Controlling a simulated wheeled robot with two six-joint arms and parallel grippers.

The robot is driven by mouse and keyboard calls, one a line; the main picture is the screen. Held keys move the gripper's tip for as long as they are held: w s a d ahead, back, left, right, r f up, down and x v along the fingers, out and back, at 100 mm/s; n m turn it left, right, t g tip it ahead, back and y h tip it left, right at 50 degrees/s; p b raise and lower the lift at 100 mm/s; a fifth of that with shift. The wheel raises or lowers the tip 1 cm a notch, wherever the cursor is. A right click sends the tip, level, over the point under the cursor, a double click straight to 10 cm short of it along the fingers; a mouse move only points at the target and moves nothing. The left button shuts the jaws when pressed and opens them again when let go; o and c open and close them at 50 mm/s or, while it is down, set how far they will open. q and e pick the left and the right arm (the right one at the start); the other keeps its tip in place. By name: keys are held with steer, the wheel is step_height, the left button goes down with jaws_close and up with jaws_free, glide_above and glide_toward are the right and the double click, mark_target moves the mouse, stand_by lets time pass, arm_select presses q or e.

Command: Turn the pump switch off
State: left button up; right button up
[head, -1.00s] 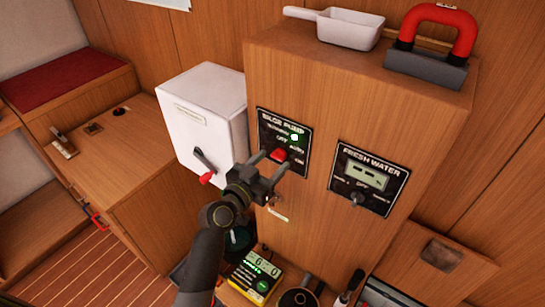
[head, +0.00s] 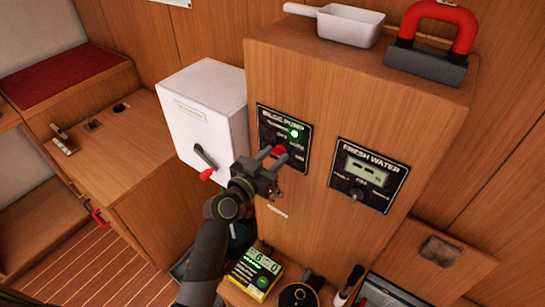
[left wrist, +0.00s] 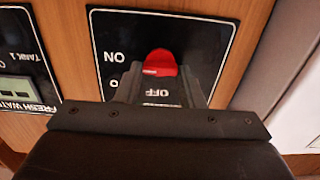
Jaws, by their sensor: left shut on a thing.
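The bilge pump panel (head: 302,167) is a black plate on the wooden cabinet front, with a lit green lamp (head: 294,133) and OFF, AUTO and ON labels. Its red switch knob (head: 279,151) sits at the left of the labels, partly hidden by my fingers. My left gripper (head: 273,156) is shut on this knob. In the left wrist view the red knob (left wrist: 160,63) shows between the fingertips, with the OFF label below it; the panel is seen upside down there. Which label the knob points at is hard to tell. My right gripper is not in view.
The fresh water panel (head: 368,175) is right of the bilge panel. A white box (head: 205,115) with a red-tipped lever stands close left. A white pan (head: 335,27) and a red-handled tool (head: 435,40) lie on top.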

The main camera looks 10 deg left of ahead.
arm_select(q)
steer(key=n, duration=0.4)
steer(key=shift+a, duration=0.1)
steer(key=n+p, duration=0.1)
steer(key=n, duration=0.3)
steer(key=shift+n, duration=0.3)
steer(key=n+p, duration=0.1)
steer(key=n, duration=0.3)
steer(key=shift+a+f, duration=0.1)
steer(key=shift+f, duration=0.05)
steer(key=n+p, duration=0.1)
steer(key=n, duration=0.4)
steer(key=shift+f, duration=0.15)
steer(key=shift+n, duration=0.3)
steer(key=o, duration=1)
